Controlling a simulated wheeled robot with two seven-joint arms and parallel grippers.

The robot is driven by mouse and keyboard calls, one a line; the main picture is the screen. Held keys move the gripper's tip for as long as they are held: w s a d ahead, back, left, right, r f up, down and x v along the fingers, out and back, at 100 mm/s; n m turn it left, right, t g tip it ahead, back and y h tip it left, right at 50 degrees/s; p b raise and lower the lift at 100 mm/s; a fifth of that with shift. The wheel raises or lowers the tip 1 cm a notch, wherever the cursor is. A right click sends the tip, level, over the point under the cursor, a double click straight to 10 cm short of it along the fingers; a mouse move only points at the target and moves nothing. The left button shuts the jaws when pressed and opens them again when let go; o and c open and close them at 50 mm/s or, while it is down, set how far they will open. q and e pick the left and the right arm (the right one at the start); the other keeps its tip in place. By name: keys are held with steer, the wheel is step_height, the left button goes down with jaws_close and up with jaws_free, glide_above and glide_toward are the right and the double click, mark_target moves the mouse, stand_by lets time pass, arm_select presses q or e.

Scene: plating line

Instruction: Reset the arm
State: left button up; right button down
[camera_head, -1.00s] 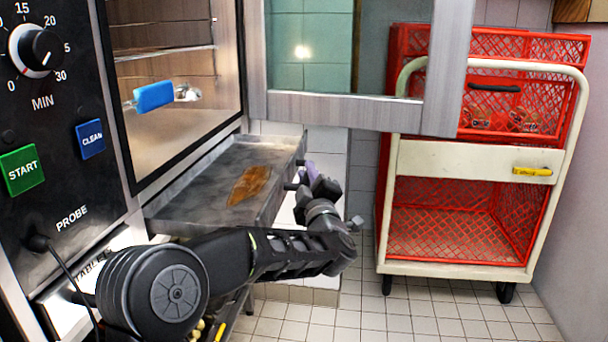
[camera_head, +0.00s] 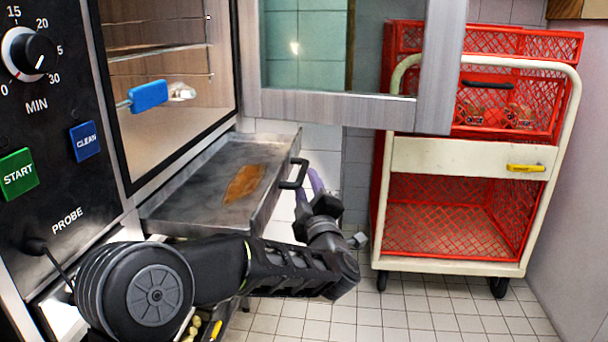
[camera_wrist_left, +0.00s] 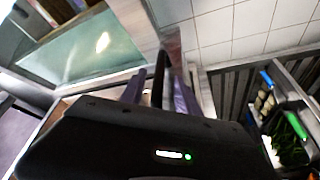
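My left arm reaches in from the left below a grey metal tray. My left gripper (camera_head: 317,182), with purple fingers, is just right of the tray's black handle (camera_head: 294,174), partly hidden by its own wrist. In the left wrist view the purple fingers (camera_wrist_left: 158,92) stand apart, with the dark handle (camera_wrist_left: 158,75) showing between them and farther off. Nothing is seen held. The tray (camera_head: 165,212) is pulled out under the oven chamber and has a brown stain. My right gripper is not in view.
A red crate cart (camera_head: 470,157) stands at the right. Tiled floor (camera_head: 400,318) is clear before it. Bins with green items (camera_wrist_left: 288,135) show in the left wrist view.

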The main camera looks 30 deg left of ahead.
arm_select(q)
steer(key=v, duration=0.2)
steer(key=shift+s+d, duration=0.2)
steer(key=shift+s, duration=0.05)
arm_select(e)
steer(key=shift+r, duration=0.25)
arm_select(q)
steer(key=shift+f, duration=0.1)
